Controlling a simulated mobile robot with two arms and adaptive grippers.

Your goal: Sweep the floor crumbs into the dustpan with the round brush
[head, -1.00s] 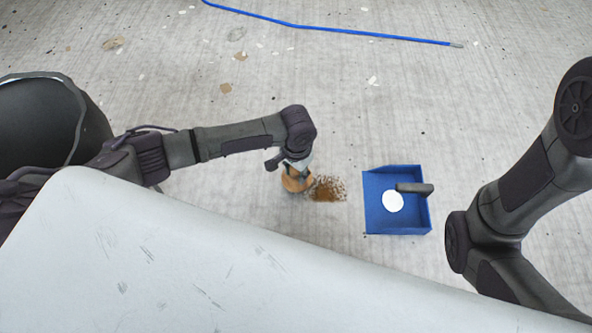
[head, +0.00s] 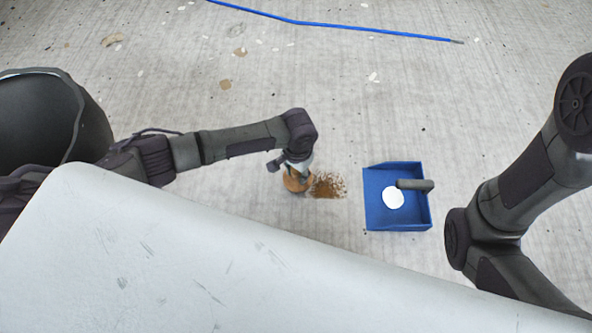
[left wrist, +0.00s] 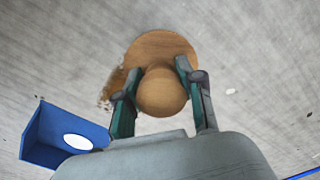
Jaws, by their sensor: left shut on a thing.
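The round brush (head: 296,181) has a tan wooden body and stands low at the floor. My left gripper (head: 300,168) is shut on it; in the left wrist view the two fingers (left wrist: 155,92) flank the brush's round knob (left wrist: 162,92), above its wider disc (left wrist: 165,47). Brown crumbs (head: 328,186) lie in a patch right beside the brush, on its dustpan side. The blue dustpan (head: 374,212) lies on the floor farther right, its open side facing the crumbs, with a white disc (head: 393,198) and a dark handle (head: 416,185). The right gripper is out of view.
A large white surface (head: 150,260) fills the near foreground. A dark bin (head: 40,115) stands at the left. A blue hose or rod (head: 330,28) lies across the far floor, with scattered scraps (head: 226,85). Floor between crumbs and dustpan is clear.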

